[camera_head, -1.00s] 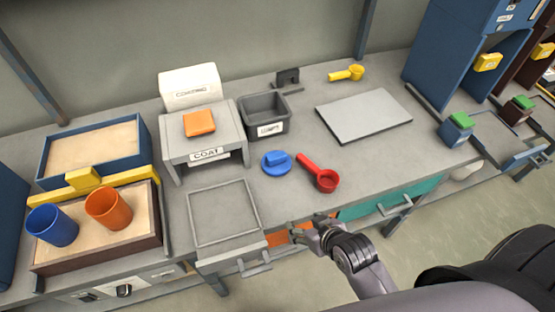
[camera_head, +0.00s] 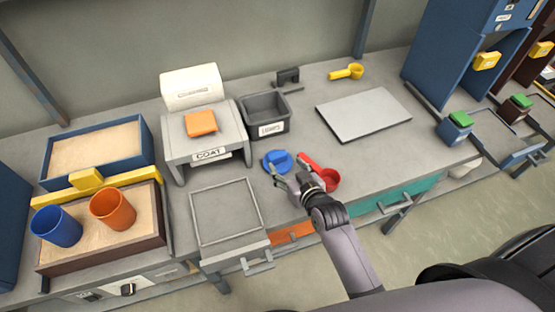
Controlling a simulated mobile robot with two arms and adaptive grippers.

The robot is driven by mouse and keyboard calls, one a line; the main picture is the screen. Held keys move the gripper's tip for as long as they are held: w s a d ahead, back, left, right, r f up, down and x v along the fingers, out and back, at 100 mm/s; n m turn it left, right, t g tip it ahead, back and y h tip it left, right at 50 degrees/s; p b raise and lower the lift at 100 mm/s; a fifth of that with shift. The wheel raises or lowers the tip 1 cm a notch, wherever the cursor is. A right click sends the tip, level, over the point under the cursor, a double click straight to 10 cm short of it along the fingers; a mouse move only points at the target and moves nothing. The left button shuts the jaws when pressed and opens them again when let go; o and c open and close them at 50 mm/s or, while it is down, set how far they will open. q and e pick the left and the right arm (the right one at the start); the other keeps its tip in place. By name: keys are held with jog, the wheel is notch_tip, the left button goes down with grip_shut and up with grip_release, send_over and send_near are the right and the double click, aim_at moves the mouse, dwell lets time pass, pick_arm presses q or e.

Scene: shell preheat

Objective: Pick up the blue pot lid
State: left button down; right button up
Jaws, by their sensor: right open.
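The blue pot lid (camera_head: 277,159) is a small round disc with a raised bar handle. It lies on the grey worktop near the middle of the head view. My right gripper (camera_head: 284,176) is open just in front of the lid, at its lower edge in the picture. Its fingers are empty, and I cannot tell whether they touch the lid. My left gripper is not in view.
A red scoop (camera_head: 329,179) lies right of the lid, partly hidden by my gripper. A dark grey bin (camera_head: 262,110) stands behind the lid. A grey COAT stand (camera_head: 199,144) bears an orange block (camera_head: 200,123). A flat plate (camera_head: 363,114) lies to the right.

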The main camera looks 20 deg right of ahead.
aim_at(279, 158)
jog(key=shift+p+x, duration=0.3)
jog(key=shift+x, duration=3.15)
jog(key=shift+s+f, duration=0.1)
jog(key=shift+c, duration=0.2)
jog(key=shift+d, duration=0.1)
jog(key=c, duration=0.8)
jog(key=shift+c, duration=0.4)
